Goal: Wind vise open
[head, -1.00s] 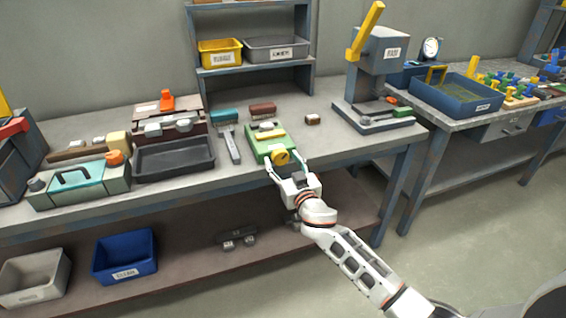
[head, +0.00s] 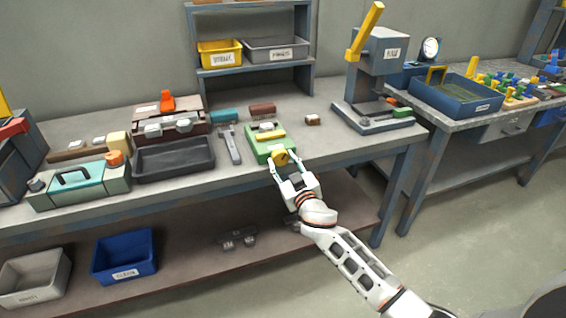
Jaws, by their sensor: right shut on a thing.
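The vise (head: 257,147) is a small green block with a yellow bar across its top. It sits near the front edge of the workbench. A yellow round handle (head: 281,156) is at its front. My right gripper (head: 283,161) is shut on that yellow handle, with its fingers on either side. The fingers partly hide the handle and the vise's front. A small grey-white part (head: 267,126) shows at the back of the vise. My left gripper is not in view.
A black tray (head: 173,156) is farther left. A grey press (head: 372,80) with a yellow lever stands right.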

